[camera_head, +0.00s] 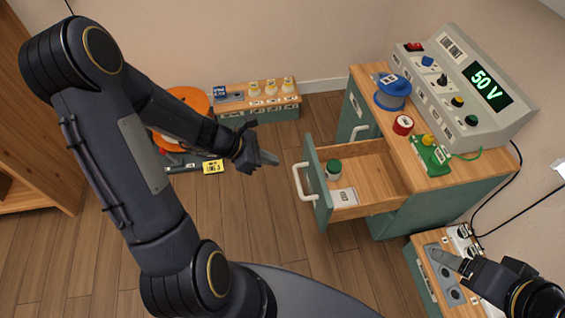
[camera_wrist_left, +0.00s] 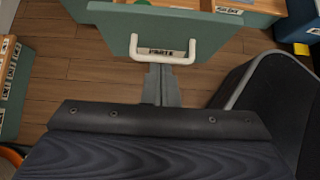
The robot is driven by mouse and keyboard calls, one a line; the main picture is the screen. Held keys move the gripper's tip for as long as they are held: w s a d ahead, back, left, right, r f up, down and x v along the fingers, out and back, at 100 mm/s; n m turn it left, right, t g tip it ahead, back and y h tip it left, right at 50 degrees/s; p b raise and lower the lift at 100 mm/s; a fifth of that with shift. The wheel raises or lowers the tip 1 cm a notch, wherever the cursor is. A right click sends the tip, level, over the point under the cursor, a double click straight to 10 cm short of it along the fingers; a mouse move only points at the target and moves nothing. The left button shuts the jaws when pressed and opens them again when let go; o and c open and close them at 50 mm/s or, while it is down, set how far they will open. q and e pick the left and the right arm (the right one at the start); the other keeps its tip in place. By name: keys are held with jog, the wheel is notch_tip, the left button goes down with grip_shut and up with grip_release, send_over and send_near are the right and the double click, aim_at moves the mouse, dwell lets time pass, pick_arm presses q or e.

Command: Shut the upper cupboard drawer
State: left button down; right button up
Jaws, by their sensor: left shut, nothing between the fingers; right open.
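The upper drawer (camera_head: 347,178) of the green cupboard (camera_head: 398,222) is pulled out towards the left in the head view. Its green front (camera_head: 316,184) carries a white handle (camera_head: 299,182). Inside are a small jar with a green lid (camera_head: 333,169) and a white labelled box (camera_head: 344,198). My left gripper (camera_head: 272,158) is shut and empty, a short way left of the drawer front. In the left wrist view its fingers (camera_wrist_left: 160,82) point at the handle (camera_wrist_left: 163,52), which is marked PARTS. My right gripper (camera_head: 441,257) is at the lower right, over a low box.
An orange stool (camera_head: 183,104) and a low bench (camera_head: 258,100) stand behind. The low box (camera_head: 420,268) is at lower right.

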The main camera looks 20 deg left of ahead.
aim_at(314, 168)
pick_arm(q)
jog(key=b+x, duration=0.1)
jog(key=x, duration=0.2)
jog(key=d+r+b+x, duration=0.1)
jog(key=x, duration=0.3)
jog(key=w+b+x, duration=0.1)
jog(key=b+x, duration=0.1)
jog(key=x, duration=0.1)
jog(key=shift+w+d+r, duration=0.1)
jog(key=shift+w+d, duration=0.05)
jog(key=shift+d, duration=0.3)
jog(key=shift+w+d, duration=0.1)
jog(key=shift+d, duration=0.05)
pick_arm(e)
notch_tip(314, 168, down, 5)
jog(key=shift+r, duration=0.1)
pick_arm(q)
jog(key=shift+r, duration=0.1)
